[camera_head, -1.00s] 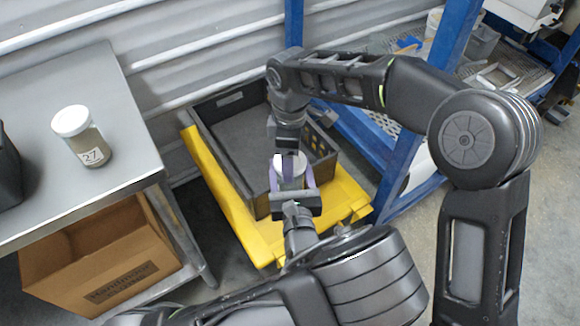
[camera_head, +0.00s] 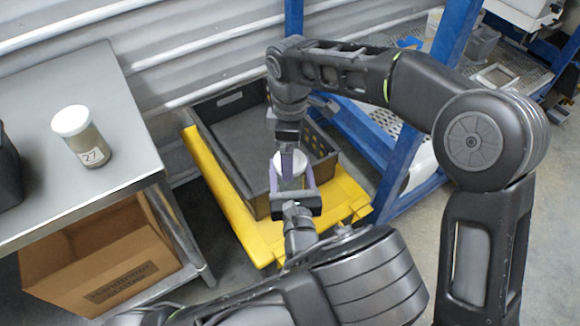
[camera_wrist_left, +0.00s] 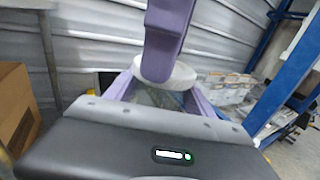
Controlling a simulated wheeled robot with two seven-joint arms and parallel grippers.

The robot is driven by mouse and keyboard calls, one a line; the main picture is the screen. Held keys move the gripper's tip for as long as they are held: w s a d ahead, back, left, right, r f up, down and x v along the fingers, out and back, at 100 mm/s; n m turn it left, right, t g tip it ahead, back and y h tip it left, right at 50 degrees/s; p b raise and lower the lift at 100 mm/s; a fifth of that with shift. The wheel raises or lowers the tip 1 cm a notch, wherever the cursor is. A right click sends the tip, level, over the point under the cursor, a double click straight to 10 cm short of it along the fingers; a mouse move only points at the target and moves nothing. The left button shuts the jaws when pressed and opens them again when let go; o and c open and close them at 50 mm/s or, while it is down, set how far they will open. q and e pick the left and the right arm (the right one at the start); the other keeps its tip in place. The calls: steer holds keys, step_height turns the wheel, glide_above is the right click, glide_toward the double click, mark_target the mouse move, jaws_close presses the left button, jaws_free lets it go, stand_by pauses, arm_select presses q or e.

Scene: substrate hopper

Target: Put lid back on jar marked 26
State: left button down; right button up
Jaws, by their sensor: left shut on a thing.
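A jar (camera_head: 291,184) with a white lid (camera_head: 297,163) at its top is between the purple fingers of my left gripper (camera_head: 293,188). The gripper is shut on the jar, over the black crate. My right gripper (camera_head: 287,150) comes down from above, and a purple finger overlaps the lid. In the left wrist view the lid (camera_wrist_left: 178,77) is at the jar's mouth, and the right gripper's finger (camera_wrist_left: 165,40) reaches its near edge. The other right finger is hidden, so its grip is unclear. No number shows on the held jar; whether the lid is seated cannot be told.
A lidded jar marked 27 (camera_head: 82,137) stands on the steel table (camera_head: 110,100) at left. A cardboard box (camera_head: 110,265) is beneath. The black crate (camera_head: 228,101) rests on a yellow base (camera_head: 215,198). Blue rack posts (camera_head: 399,172) stand close at right.

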steer(key=shift+r, duration=1.15)
steer(key=shift+c, duration=0.4)
steer(key=shift+s+a+r, duration=0.1)
steer(key=shift+s+a, duration=0.05)
steer(key=shift+a, duration=0.05)
steer(key=shift+a+r, duration=0.25)
steer(key=shift+r, duration=0.25)
steer(key=shift+a+r, duration=0.2)
steer(key=shift+r, duration=0.3)
steer(key=shift+d+r+m, duration=0.15)
steer(key=shift+r+m, duration=0.15)
steer(key=shift+r, duration=0.05)
steer(key=shift+w+d+r+m, duration=0.2)
steer(key=shift+d+r+m, duration=0.15)
steer(key=shift+d, duration=0.2)
steer(key=shift+s, duration=0.1)
steer(key=shift+f, duration=0.2)
